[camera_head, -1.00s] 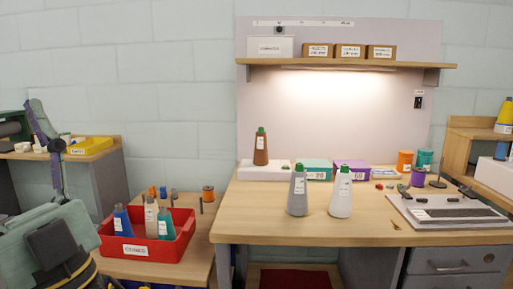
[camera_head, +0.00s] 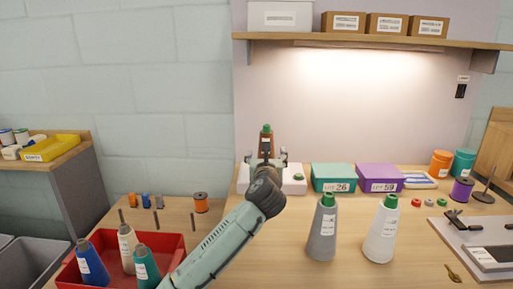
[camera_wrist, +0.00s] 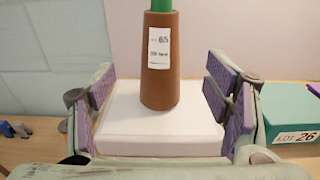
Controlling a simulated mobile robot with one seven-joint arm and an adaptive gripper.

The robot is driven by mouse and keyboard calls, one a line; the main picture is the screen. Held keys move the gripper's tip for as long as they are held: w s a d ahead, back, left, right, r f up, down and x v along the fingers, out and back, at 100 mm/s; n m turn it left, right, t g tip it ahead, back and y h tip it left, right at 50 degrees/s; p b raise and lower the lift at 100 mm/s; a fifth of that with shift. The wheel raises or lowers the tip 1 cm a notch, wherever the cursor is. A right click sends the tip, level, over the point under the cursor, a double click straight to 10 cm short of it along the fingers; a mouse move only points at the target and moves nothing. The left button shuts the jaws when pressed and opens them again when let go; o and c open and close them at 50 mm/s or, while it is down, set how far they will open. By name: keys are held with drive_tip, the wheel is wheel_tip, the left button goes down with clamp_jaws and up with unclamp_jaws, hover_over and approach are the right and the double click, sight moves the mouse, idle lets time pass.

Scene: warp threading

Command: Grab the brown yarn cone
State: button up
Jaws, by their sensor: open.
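The brown yarn cone (camera_head: 266,139) stands upright on a white box at the back left of the table, with a green tip and a white label. In the wrist view the cone (camera_wrist: 160,75) stands between and beyond my open fingers. My gripper (camera_wrist: 163,105) is open and empty, its purple pads apart on both sides of the cone and not touching it. In the head view my gripper (camera_head: 265,158) is at the white box, and it and my arm hide the cone's lower part.
The white box (camera_wrist: 150,142) lies under the cone. A teal box (camera_head: 333,177) and a purple box (camera_head: 379,177) stand to its right. A grey cone (camera_head: 322,230) and a white cone (camera_head: 381,232) stand nearer the front. A red bin (camera_head: 75,272) with several cones is at left.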

drive_tip(key=w+p, duration=0.3)
drive_tip(key=w, duration=0.7)
drive_tip(key=shift+w+f, duration=0.2)
drive_tip(key=shift+f, duration=0.05)
drive_tip(key=shift+c, duration=0.2)
drive_tip(key=c, duration=1.5)
